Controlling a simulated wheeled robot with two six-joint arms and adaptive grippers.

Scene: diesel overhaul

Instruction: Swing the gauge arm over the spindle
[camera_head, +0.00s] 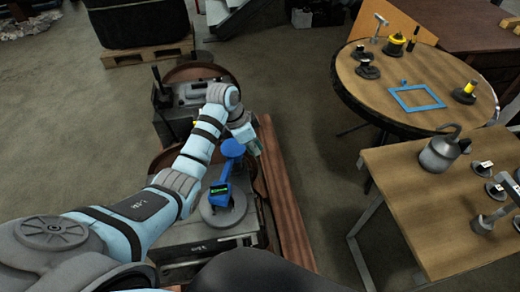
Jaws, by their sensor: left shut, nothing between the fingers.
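A blue gauge arm (231,149) with a round blue end stands over a grey machine (215,246). Its lower part carries a small green-lit display (219,190) above a grey round plate (235,216). My left arm reaches across the machine from the left. My left gripper (252,143) is shut and empty, close beside the round end of the gauge arm; I cannot tell whether they touch. I cannot pick out the spindle clearly; my arm covers part of the machine. My right gripper is not in view.
A second grey machine with a black lever (157,80) stands behind my arm. A round wooden table (435,75) with a blue square frame (417,98) and a rectangular table (405,180) with a grey can (438,155) stand to the right. Open floor lies between.

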